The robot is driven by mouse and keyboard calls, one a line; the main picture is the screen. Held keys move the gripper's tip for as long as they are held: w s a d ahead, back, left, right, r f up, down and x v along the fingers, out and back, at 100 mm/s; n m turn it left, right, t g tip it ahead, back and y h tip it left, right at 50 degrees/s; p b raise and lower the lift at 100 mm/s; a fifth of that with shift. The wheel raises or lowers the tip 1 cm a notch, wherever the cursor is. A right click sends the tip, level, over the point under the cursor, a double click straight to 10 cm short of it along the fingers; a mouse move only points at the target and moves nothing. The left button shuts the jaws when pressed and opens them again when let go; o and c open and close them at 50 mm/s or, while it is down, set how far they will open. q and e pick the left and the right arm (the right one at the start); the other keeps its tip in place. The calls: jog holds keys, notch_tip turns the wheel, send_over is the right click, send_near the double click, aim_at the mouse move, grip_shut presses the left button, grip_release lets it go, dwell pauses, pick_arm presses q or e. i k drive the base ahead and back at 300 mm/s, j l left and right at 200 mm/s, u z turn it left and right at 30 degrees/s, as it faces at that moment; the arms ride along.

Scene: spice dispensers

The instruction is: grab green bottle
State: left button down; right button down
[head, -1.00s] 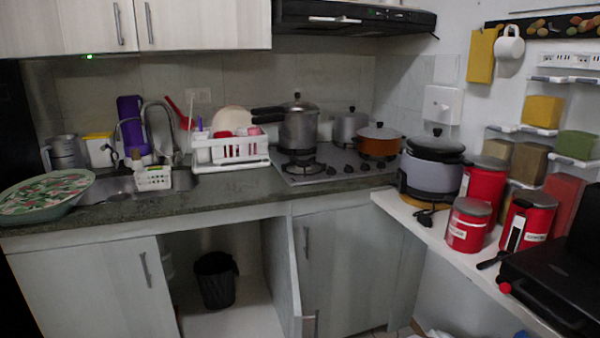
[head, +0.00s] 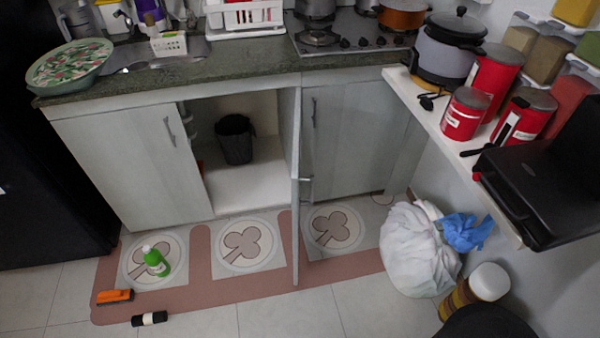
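Neither of my grippers shows in the head view.
An orange brush-like item (head: 115,296) and a black roll (head: 149,319) lie near the bottle. The pink mat (head: 200,290) runs before the cabinets. An open cabinet door (head: 296,190) juts out. A white bag (head: 418,250) sits right. Floor at the bottom middle is clear.

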aim_at(154, 258)
jog(key=k+l+u, duration=0.15)
jog(key=l, duration=0.2)
jog(key=l+u, duration=0.15)
jog(key=l, duration=0.2)
jog(key=k+l+u, duration=0.15)
jog(key=l+u, duration=0.15)
jog(key=u, duration=1)
jog(key=i+j+z, duration=0.15)
jog(key=i+z, duration=0.2)
jog(key=i, duration=0.3)
